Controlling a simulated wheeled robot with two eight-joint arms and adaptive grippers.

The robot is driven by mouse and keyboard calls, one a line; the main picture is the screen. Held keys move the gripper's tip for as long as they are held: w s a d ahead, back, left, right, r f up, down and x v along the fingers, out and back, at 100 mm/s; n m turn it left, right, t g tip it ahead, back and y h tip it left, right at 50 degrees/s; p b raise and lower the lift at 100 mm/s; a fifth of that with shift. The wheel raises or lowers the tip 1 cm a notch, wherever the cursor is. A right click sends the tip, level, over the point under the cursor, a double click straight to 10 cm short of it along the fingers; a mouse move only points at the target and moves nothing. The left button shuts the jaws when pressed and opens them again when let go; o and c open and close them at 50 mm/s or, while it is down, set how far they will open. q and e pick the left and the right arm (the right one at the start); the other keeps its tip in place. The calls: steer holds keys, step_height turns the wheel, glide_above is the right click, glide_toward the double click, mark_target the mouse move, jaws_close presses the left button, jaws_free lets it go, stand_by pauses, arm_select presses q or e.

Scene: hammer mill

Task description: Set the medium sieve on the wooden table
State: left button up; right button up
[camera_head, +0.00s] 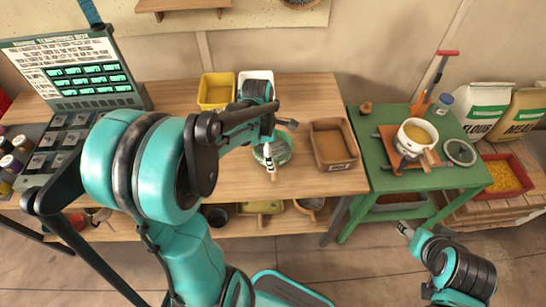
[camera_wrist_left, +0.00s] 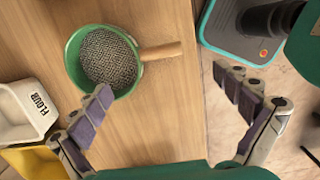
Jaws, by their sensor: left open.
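A round green-rimmed sieve (camera_wrist_left: 72,65) with grey mesh lies flat on the wooden table (camera_wrist_left: 165,120) in the left wrist view. Its wooden handle (camera_wrist_left: 160,51) points toward the table edge. In the head view the green sieve (camera_head: 284,150) is partly hidden by my left gripper (camera_head: 270,172). In the wrist view my left gripper (camera_wrist_left: 163,84) is open and empty, with its fingers apart; one fingertip overlaps the sieve's lower rim in the picture. I cannot tell the height between them. My right gripper (camera_head: 404,229) is in front of the green table, its jaws too small to read.
A yellow bin (camera_head: 216,90), a white bin (camera_wrist_left: 24,110) marked FLOUR and a brown box (camera_head: 334,145) stand around the sieve. The green table (camera_head: 385,183) holds a cream pan (camera_head: 418,134) on an orange stand. A labelled panel (camera_head: 72,72) stands at the left.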

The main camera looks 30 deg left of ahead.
arm_select(q)
steer(key=s+d+r+m+t, duration=0.3)
steer(key=s+d+r+m, duration=0.1)
steer(key=m, duration=0.8)
steer(key=s+d+r+m+t+y, duration=0.1)
steer(key=s+d+r+m+t, duration=0.2)
steer(key=m, duration=0.9)
steer(key=s+d+r, duration=0.1)
steer(key=s, duration=0.2)
steer(key=shift+d+r, duration=0.25)
steer(key=shift+d, duration=0.1)
steer(key=shift+f, duration=0.1)
steer(key=shift+f+b, duration=0.2)
steer(key=shift+b, duration=0.15)
